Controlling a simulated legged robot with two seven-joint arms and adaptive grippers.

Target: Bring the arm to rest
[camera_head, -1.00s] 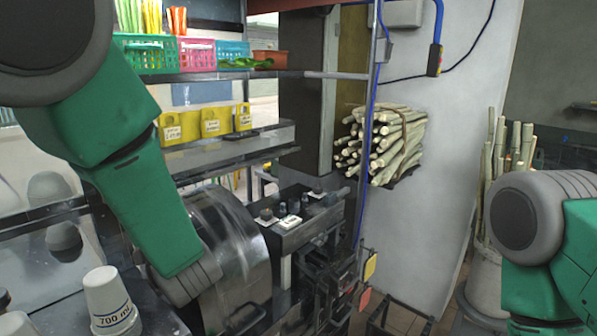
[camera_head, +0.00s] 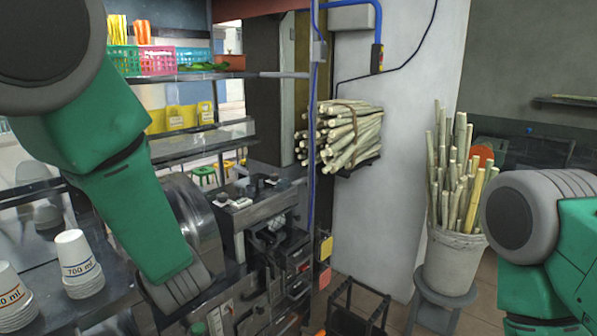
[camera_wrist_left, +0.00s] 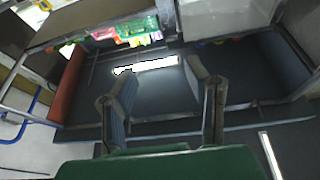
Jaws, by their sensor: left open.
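My left arm (camera_head: 125,205) comes in from the upper left of the head view, green with grey joints, and reaches down in front of the press. Its gripper is out of sight there. In the left wrist view my left gripper (camera_wrist_left: 160,88) has its two fingers spread apart with nothing between them. My right arm (camera_head: 545,225) shows at the right edge of the head view as a grey joint and green links. Its gripper is not in view. The sugarcane press (camera_head: 255,215) stands behind my left forearm, which hides part of its round metal drum (camera_head: 195,205).
Paper cup stacks (camera_head: 78,262) stand on the counter at the lower left. Shelves hold baskets (camera_head: 157,60) and yellow containers (camera_head: 180,117). Cane stalks lie in a wall rack (camera_head: 345,135). More stand in a bucket (camera_head: 452,262) on a stool (camera_head: 443,298). A dark metal frame (camera_head: 355,310) stands on the floor.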

